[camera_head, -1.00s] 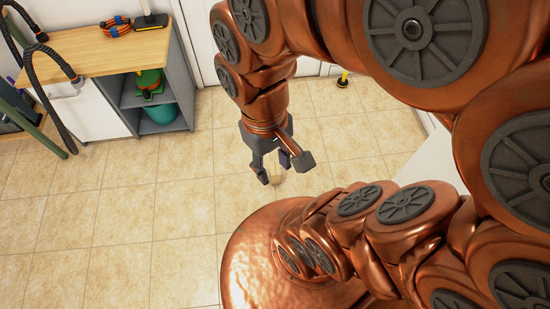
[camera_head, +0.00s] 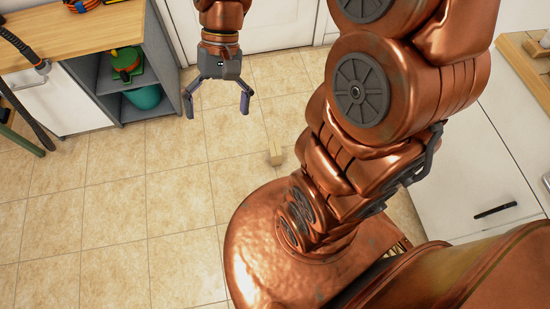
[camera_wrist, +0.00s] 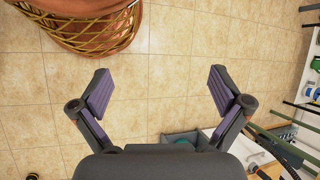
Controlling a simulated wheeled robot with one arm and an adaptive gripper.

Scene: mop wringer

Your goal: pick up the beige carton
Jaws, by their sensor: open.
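The beige carton (camera_head: 276,156) is a small pale block on the tiled floor in the head view, close to the edge of my copper base. My gripper (camera_head: 218,110) is to its upper left in the head view, with its two fingers spread wide and nothing between them. The wrist view also shows my gripper (camera_wrist: 160,88) open, with only bare tiles between the fingers. I cannot make out the carton in the wrist view.
A wood-topped cabinet (camera_head: 82,36) stands at upper left, with a teal bucket (camera_head: 146,97) on its open shelf. A black hose (camera_head: 35,114) hangs beside it. A white cabinet (camera_head: 480,170) is at right. The floor (camera_head: 110,215) at left is clear.

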